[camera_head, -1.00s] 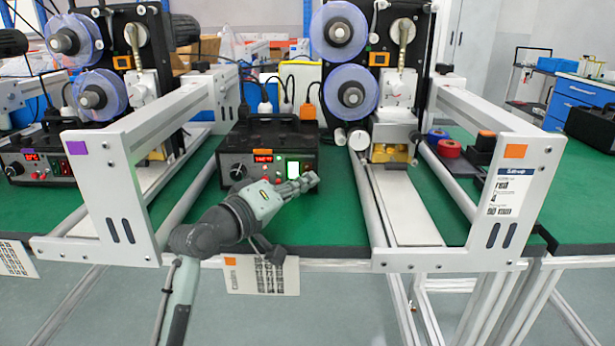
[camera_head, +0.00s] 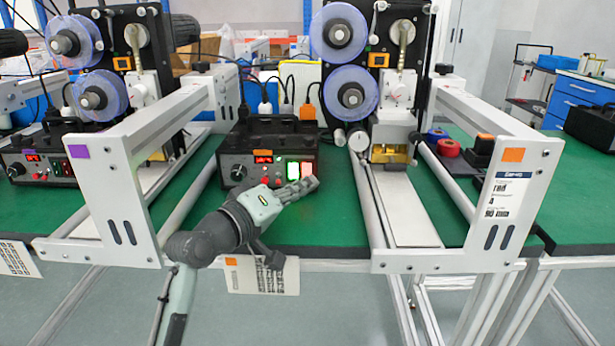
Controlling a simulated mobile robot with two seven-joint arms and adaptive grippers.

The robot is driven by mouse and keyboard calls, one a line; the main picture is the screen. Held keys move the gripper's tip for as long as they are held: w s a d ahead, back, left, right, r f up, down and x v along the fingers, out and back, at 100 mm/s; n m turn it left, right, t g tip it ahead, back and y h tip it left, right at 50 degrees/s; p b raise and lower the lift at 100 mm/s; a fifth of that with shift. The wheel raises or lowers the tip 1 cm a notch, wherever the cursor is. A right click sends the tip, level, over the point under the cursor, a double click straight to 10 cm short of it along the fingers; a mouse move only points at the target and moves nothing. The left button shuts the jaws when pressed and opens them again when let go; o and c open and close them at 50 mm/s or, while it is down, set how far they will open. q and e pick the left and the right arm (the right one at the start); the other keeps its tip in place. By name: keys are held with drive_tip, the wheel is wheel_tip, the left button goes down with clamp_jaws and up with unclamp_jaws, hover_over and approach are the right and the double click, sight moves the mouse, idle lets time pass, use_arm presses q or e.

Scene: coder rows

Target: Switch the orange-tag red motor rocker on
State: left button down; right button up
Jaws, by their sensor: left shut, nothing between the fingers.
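The black control box (camera_head: 240,150) stands on the green bench between two white frames. It has a red display (camera_head: 263,160), a knob and red buttons. A lit green rocker (camera_head: 293,171) is on its right side. Just right of that is the red motor rocker (camera_head: 307,169), which looks bright pinkish, as if lit. Orange tags are on the right frame (camera_head: 513,154) and on the card below the bench edge (camera_head: 232,262). My left gripper (camera_head: 312,184) is shut and empty, its fingertips just below the red rocker. I cannot tell if they touch the panel. My right gripper is out of view.
White frames stand left (camera_head: 95,200) and right (camera_head: 510,205) of the box. A purple-tag control box (camera_head: 35,165) is at far left. Reels in red and blue (camera_head: 449,148) lie on the right. Green bench right of my gripper is clear.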

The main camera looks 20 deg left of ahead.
use_arm(q)
drive_tip(key=shift+s, duration=0.1)
drive_tip(key=shift+s+d+r+p, duration=0.1)
drive_tip(key=shift+s+p, duration=0.15)
drive_tip(key=shift+p, duration=0.05)
drive_tip(key=shift+s+d+r+p, duration=0.1)
drive_tip(key=shift+s+d+p, duration=0.1)
drive_tip(key=shift+s, duration=0.5)
drive_tip(key=shift+s+d+r+p, duration=0.1)
drive_tip(key=shift+s+d, duration=0.1)
drive_tip(key=shift+s, duration=0.45)
drive_tip(key=shift+s+d+r+p, duration=0.1)
drive_tip(key=shift+s+d, duration=0.1)
drive_tip(key=shift+s, duration=0.5)
